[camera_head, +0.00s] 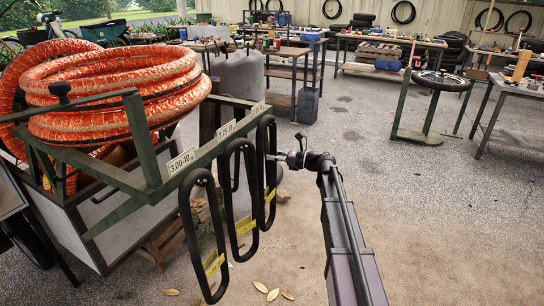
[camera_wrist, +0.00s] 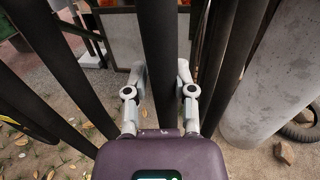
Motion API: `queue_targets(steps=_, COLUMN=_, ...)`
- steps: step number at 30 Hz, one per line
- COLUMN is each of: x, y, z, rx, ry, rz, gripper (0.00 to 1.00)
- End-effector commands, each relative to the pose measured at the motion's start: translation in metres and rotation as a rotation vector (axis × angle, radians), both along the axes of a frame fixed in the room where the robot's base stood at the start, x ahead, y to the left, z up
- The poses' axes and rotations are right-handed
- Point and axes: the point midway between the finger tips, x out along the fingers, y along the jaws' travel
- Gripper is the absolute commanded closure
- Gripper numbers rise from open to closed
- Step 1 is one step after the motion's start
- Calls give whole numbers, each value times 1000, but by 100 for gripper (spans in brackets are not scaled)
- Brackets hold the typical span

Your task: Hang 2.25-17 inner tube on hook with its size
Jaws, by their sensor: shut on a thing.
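Three long black inner tubes hang in a row below the green cart rail: the left (camera_head: 203,235), the middle (camera_head: 229,205) and the right (camera_head: 260,180). Each has a yellow tag whose print is too small to read. White size cards sit along the rail; the left card (camera_head: 181,161) reads 3.00-10, the middle card (camera_head: 226,129) ends in 17, and the right card (camera_head: 258,107) is unreadable. My gripper (camera_head: 277,157) is at the right tube's near side. In the wrist view, my gripper (camera_wrist: 161,75) is shut on a black tube strand (camera_wrist: 158,45). The hooks are not clear.
Orange ribbed hose (camera_head: 120,90) is coiled on the cart's green frame (camera_head: 145,140). A grey tank (camera_head: 240,80) stands behind the tubes. A green wheel stand (camera_head: 431,110) and workbenches (camera_head: 515,87) are at the right. The floor between is open, with several leaves.

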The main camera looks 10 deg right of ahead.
Motion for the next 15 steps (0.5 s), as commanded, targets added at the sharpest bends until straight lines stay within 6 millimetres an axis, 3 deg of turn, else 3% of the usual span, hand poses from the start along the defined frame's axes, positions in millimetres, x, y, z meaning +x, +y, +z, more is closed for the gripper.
queue_targets(steps=8, x=0, y=0, z=0, rx=1, ry=0, rz=0, gripper=100)
queue_targets(steps=9, x=0, y=0, z=0, rx=1, ry=0, rz=0, gripper=61)
queue_targets(steps=12, x=0, y=0, z=0, rx=1, ry=0, rz=0, gripper=31)
queue_targets(steps=13, x=0, y=0, z=0, rx=1, ry=0, rz=0, gripper=26)
queue_targets(steps=15, x=0, y=0, z=0, rx=1, ry=0, rz=0, gripper=26)
